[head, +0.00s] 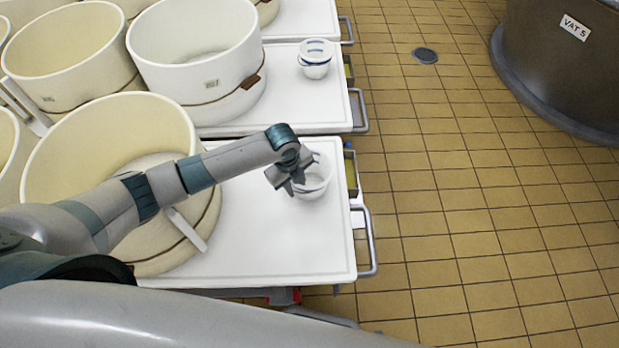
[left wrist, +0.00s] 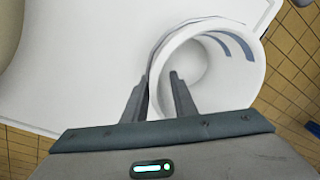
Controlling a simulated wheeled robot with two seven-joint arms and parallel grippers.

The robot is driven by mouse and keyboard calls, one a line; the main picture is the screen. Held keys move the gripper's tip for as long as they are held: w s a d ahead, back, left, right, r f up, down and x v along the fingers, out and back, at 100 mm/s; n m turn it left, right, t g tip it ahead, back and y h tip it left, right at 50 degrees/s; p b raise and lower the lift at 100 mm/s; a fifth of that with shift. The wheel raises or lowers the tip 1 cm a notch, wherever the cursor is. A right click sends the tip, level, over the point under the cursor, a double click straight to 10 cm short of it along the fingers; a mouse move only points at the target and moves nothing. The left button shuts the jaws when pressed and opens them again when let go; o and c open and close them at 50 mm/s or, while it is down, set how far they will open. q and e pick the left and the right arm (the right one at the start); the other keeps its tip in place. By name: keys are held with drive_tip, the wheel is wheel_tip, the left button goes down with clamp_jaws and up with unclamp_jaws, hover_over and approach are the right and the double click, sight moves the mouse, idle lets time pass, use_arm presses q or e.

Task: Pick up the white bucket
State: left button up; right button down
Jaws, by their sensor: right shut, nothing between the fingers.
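A small white bucket (head: 318,178) with dark blue marks stands on the nearest white table, near its right edge. My left gripper (head: 289,184) is at its left side in the head view and hides part of it. In the left wrist view the bucket (left wrist: 205,72) is seen from above, with its round opening towards the camera. The fingers of my left gripper (left wrist: 160,75) are apart. The bucket's left wall lies between them, one finger outside and the other over the opening. I cannot tell whether they touch the wall. My right gripper is not in view.
The white table (head: 270,245) also bears a large cream tub (head: 60,150) on the left. A similar small white bucket (head: 315,62) stands on the table behind. A metal rail (head: 370,243) edges the table. The tiled floor (head: 470,200) at right is clear up to the vat (head: 560,70).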

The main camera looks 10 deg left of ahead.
use_arm(q)
clamp_jaws()
drive_tip(key=shift+r, duration=0.15)
